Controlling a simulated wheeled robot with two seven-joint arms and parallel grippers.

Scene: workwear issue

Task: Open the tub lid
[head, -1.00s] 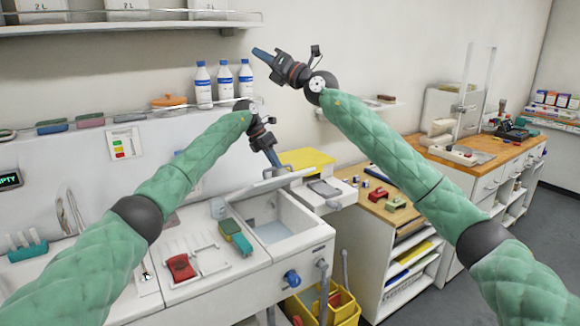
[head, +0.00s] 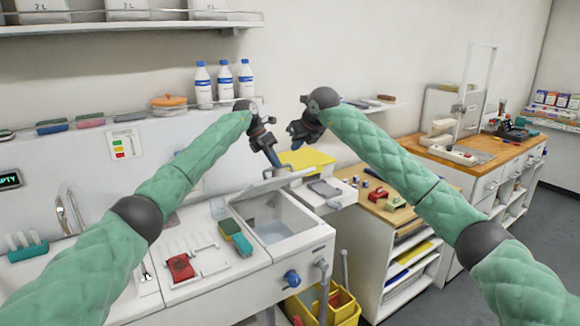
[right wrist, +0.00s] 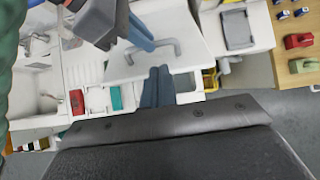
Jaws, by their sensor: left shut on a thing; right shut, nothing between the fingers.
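The tub (head: 272,222) is a white basin set in the counter, with its inside partly visible. Its white lid (head: 264,188) stands tilted up at the tub's back edge and shows almost edge-on. The lid (right wrist: 195,32) and its grey bar handle (right wrist: 172,46) are clearer in the right wrist view.
A green-yellow sponge (head: 236,236) and a red object (head: 180,267) lie left of the tub. A yellow box (head: 305,160) is behind the lid. White bottles (head: 225,82) stand on the ledge. A wooden-topped unit (head: 375,205) is to the right.

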